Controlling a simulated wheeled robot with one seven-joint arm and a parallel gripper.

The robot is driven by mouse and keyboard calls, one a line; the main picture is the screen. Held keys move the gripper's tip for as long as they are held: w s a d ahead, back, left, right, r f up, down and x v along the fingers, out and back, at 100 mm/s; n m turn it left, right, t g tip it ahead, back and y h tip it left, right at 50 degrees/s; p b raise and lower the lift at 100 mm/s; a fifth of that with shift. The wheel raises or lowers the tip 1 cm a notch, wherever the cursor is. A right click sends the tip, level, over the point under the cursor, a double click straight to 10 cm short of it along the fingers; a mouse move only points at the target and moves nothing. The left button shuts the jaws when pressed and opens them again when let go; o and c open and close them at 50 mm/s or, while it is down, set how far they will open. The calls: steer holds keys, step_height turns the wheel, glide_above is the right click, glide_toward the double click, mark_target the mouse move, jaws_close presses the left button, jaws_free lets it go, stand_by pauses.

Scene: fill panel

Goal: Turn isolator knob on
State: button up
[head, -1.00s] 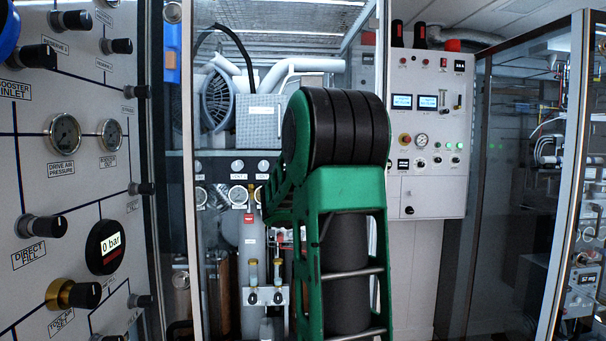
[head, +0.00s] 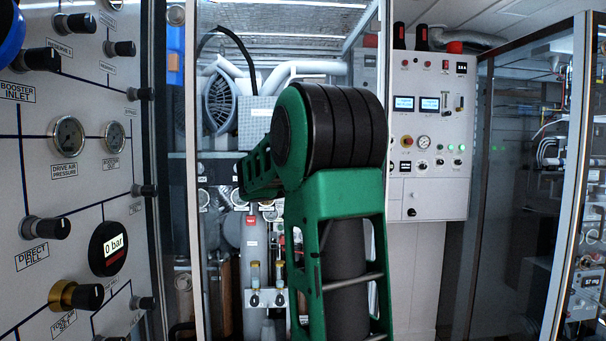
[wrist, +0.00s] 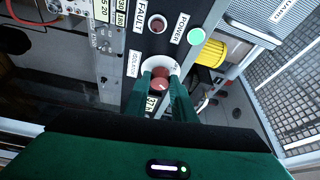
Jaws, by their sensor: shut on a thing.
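The isolator knob (wrist: 160,84) is red and sits in a pale round surround on a dark panel (wrist: 150,45), beside a small label that seems to read "ISOLATOR". My gripper (wrist: 161,76) has its two green fingers on either side of the knob and is shut on it. The fingers cover the knob's sides, and its exact turn angle is hard to tell. In the head view my arm hides the knob and gripper.
A green POWER light (wrist: 196,36) and a dark red FAULT light (wrist: 157,24) are close above the knob. A yellow cylinder (wrist: 211,53) is to the right. In the head view a grey gauge panel (head: 60,190) stands left and a white control cabinet (head: 430,135) right.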

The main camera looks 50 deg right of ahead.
steer(key=shift+w+a+f+m, duration=0.1)
steer(key=shift+w+m, duration=0.1)
steer(key=shift+m, duration=0.5)
steer(key=shift+y, duration=0.3)
steer(key=o, duration=1.1)
steer(key=shift+c, duration=0.2)
steer(key=shift+s, duration=0.1)
